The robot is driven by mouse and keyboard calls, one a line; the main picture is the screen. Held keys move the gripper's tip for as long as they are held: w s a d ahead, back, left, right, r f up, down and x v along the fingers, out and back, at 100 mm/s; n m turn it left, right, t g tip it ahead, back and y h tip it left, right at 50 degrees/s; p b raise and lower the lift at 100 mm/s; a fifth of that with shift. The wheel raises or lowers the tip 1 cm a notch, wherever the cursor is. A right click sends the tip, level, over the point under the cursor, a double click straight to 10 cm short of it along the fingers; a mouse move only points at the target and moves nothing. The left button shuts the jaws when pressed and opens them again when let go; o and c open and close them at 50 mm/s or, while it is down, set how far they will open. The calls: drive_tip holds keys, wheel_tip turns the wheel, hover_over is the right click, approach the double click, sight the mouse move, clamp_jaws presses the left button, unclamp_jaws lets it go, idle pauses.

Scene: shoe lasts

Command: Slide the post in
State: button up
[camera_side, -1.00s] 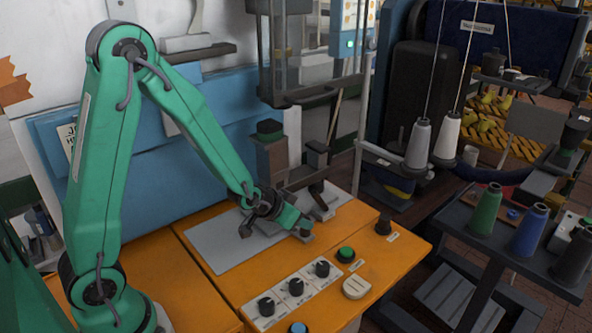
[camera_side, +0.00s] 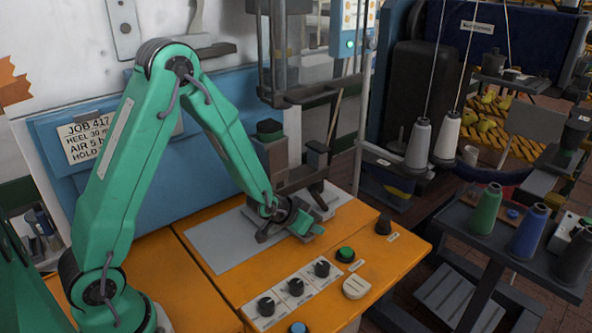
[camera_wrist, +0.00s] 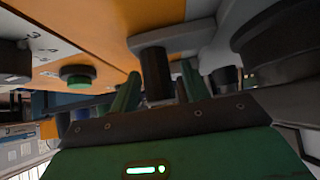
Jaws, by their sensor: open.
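In the wrist view, a dark post (camera_wrist: 156,74) juts from a wider grey block (camera_wrist: 168,38) against the orange bench. The green fingers of my gripper (camera_wrist: 157,92) stand on either side of the post, apart from each other. I cannot tell whether either finger touches it. In the side view, my gripper (camera_side: 308,228) is low over the bench beside the grey plate (camera_side: 222,243). The post is hidden there behind my gripper. Where the post slides in cannot be made out.
A green button (camera_side: 345,254) and several black knobs (camera_side: 296,286) are on the bench (camera_side: 215,308) in front of my gripper. A dark machine column (camera_side: 272,160) stands behind it. Thread cones (camera_side: 418,143) stand on the right, beyond the bench.

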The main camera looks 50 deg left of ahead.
sight(321, 215)
clamp_jaws()
drive_tip(key=shift+w, duration=2.35)
unclamp_jaws()
drive_tip(key=shift+s+r, duration=0.15)
drive_tip(key=shift+v, duration=3.7)
